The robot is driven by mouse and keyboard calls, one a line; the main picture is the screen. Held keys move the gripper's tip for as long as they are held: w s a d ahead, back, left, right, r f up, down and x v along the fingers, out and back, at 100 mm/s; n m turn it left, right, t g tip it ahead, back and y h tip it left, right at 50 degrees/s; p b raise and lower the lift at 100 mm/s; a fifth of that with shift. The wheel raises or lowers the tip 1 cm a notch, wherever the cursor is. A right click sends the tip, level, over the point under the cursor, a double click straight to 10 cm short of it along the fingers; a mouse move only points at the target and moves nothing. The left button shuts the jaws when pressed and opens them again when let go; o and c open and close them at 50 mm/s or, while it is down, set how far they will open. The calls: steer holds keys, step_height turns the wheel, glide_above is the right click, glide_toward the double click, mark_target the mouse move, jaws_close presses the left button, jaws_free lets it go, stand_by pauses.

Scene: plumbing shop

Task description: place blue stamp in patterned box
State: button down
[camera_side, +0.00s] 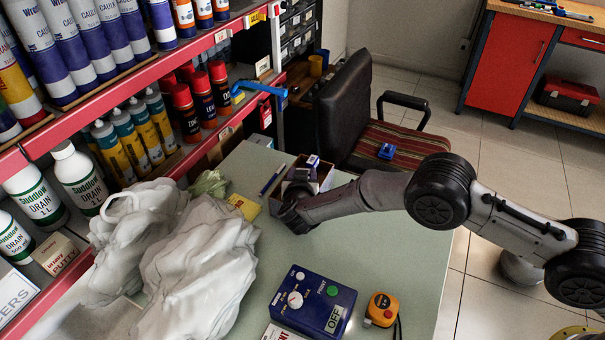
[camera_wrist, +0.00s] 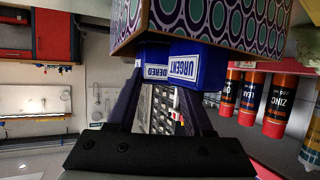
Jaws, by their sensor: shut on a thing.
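The patterned box (camera_wrist: 205,25), with teal, purple and white rings, fills the top of the wrist view. In the side view the box (camera_side: 327,181) stands at the far table edge, partly hidden by my arm. Blue blocks show at its rim in the wrist view, one face labelled URGENT (camera_wrist: 198,66) and one labelled ORDERED (camera_wrist: 154,73). My gripper (camera_wrist: 160,95) is shut on the blue stamp there. I cannot tell whether the stamp touches the box. In the side view the blue stamp (camera_side: 313,161) shows at the box, beyond my gripper (camera_side: 299,187).
White plastic sheeting (camera_side: 195,255) covers the table's left side. A shelf of cans and bottles (camera_side: 125,145) borders the left. A chair (camera_side: 345,110) stands behind, near another blue object (camera_side: 387,151).

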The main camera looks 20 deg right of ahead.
steer(key=shift+f, duration=0.35)
steer(key=shift+f, duration=0.1)
steer(key=shift+c, duration=1.5)
jaws_free()
steer(key=shift+f, duration=0.2)
steer(key=shift+r, duration=0.3)
steer(key=v, duration=1.2)
steer(key=shift+a+r, duration=0.1)
steer(key=shift+r, duration=0.05)
